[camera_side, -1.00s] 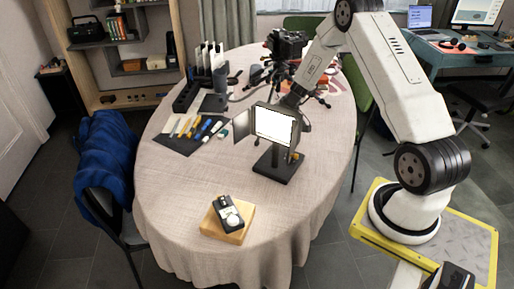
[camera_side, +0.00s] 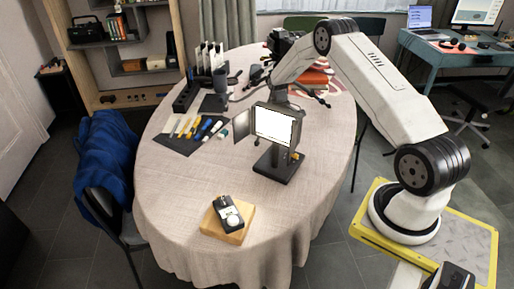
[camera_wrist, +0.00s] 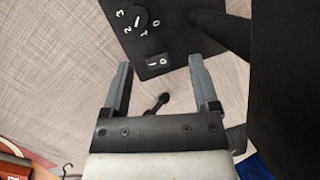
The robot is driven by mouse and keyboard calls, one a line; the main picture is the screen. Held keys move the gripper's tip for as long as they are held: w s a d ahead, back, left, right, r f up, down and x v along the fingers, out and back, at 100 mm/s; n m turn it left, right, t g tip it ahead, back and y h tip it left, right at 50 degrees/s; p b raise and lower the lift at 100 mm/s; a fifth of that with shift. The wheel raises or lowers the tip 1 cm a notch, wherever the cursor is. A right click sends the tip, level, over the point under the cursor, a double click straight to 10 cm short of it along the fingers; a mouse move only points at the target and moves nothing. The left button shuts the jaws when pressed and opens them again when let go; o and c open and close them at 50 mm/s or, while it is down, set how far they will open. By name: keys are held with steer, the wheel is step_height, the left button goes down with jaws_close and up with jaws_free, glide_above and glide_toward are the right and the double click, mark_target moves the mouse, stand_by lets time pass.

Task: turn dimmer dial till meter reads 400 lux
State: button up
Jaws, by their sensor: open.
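The lamp with a bright white panel (camera_side: 274,125) stands on a dark base (camera_side: 274,168) on the table. In the wrist view a black plate (camera_wrist: 165,40) carries the round dimmer dial (camera_wrist: 139,19), with marks 0 to 3 around it, and a rocker switch (camera_wrist: 157,62). My gripper (camera_wrist: 159,63) is open and empty, its fingertips around the switch in the picture and the dial beyond them. I cannot tell its height above the plate. In the side view the lamp hides it. The light meter (camera_side: 229,216) lies on a wooden block (camera_side: 239,235); its reading is too small to make out.
A cup (camera_side: 219,80) and a black organiser stand behind. Red-orange books (camera_side: 316,76) lie at the back right. A chair with a blue jacket (camera_side: 106,155) is at the left. The front tablecloth is mostly clear.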

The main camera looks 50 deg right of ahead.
steer(key=shift+s+d+m+g+h, duration=0.35)
steer(key=shift+d+g+h, duration=0.25)
steer(key=shift+d+g, duration=0.15)
steer(key=shift+x, duration=3.85)
jaws_close()
steer(key=shift+m+t+y, duration=0.25)
steer(key=shift+m+y, duration=0.35)
steer(key=shift+m, duration=0.95)
